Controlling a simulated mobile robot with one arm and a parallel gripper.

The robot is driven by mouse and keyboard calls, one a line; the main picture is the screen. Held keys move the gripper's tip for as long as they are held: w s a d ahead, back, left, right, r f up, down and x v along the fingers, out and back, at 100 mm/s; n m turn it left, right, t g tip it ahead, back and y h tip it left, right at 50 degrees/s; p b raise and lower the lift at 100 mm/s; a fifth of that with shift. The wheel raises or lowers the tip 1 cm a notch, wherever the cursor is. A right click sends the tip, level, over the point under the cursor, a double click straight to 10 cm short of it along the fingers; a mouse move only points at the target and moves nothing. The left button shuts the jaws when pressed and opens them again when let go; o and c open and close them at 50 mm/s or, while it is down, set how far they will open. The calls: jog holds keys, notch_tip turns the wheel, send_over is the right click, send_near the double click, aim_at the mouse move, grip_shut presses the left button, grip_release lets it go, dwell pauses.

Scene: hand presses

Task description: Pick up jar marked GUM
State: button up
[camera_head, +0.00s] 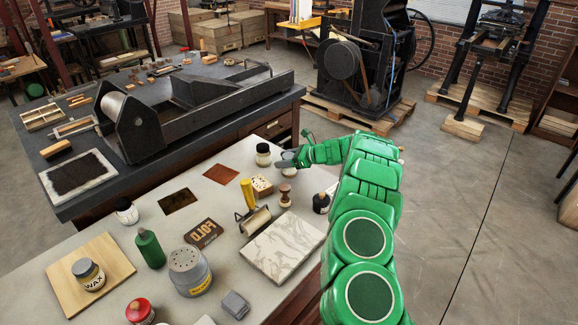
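No label reading GUM can be made out. A small pale jar with a dark lid (263,155) stands at the far edge of the pale table. Just right of it, my gripper (287,162) reaches in from the right at the end of my green arm. Another small jar with a greyish lid (289,155) shows right at the fingers, partly hidden by them. Whether the fingers touch or hold it cannot be told. Another pale jar with a dark lid (126,211) stands at the table's left, its label unreadable. A jar marked WAX (89,275) stands on a wooden board.
Near my gripper are a stamp (285,195), a wooden block with holes (262,187), a roller (254,219) and a dark bottle (321,203). A marbled slab (283,246) lies nearer. A dark press bench (190,120) stands behind the pale table (225,212).

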jog(key=c, duration=0.6)
